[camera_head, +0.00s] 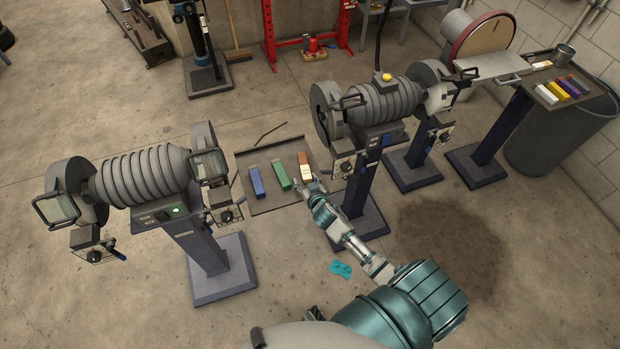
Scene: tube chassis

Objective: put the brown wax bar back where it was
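The brown wax bar (304,158) is at the right side of a flat grey tray (272,207) between the two grinders, to the right of a green bar (281,175) and a blue bar (257,182). Its lower part looks pale. My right gripper (309,187) is at the near end of the brown bar, by the tray's right edge. The fingers are too small to tell whether they touch or grip the bar, or whether the bar rests on the tray. My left gripper is not in view.
A grinder (145,178) stands left of the tray, and another (378,102) stands close on its right. A second tray (590,91) at far right holds several coloured bars and a metal cup (564,56). A teal cloth-like thing (340,268) lies on the floor.

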